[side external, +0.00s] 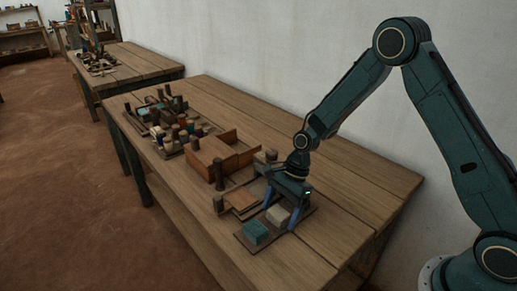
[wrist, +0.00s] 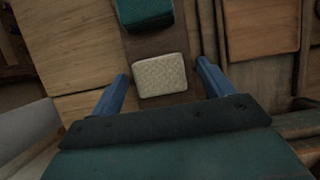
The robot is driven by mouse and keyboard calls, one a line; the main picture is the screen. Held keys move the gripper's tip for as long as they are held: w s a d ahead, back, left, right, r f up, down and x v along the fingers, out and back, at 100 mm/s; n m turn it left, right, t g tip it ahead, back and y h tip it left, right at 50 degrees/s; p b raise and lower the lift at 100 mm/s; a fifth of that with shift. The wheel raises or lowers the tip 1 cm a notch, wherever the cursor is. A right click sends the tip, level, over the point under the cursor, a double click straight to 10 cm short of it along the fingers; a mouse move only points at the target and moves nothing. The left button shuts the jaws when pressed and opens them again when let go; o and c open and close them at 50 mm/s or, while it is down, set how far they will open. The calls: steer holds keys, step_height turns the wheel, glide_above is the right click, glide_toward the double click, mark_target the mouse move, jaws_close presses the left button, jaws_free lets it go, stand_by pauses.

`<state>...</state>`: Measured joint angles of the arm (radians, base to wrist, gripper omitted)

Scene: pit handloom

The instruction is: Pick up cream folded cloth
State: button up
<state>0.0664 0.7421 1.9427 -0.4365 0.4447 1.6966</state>
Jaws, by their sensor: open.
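The cream folded cloth (side external: 277,215) lies on a dark brown board (side external: 303,212) near the front of the wooden table. It also shows in the wrist view (wrist: 160,74) as a pale, textured, rounded rectangle. My gripper (side external: 281,212) is open over the cloth and points down. In the wrist view, its two blue fingers (wrist: 162,72) stand on either side of the cloth, with a gap on each side. I cannot tell how high the fingertips are above the board. Nothing is held between them.
A teal folded cloth (side external: 256,232) lies on the same board beside the cream one, also seen in the wrist view (wrist: 144,12). A flat wooden piece (side external: 240,201) and an open wooden box (side external: 222,158) stand close behind. Spools (side external: 180,135) crowd the far end. The table's right side is clear.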

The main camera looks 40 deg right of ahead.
mark_target(280, 213)
steer(key=c, duration=1.1)
steer(key=shift+o, duration=0.2)
steer(key=shift+r, duration=0.2)
step_height(280, 213, up, 20)
steer(key=shift+f, duration=0.15)
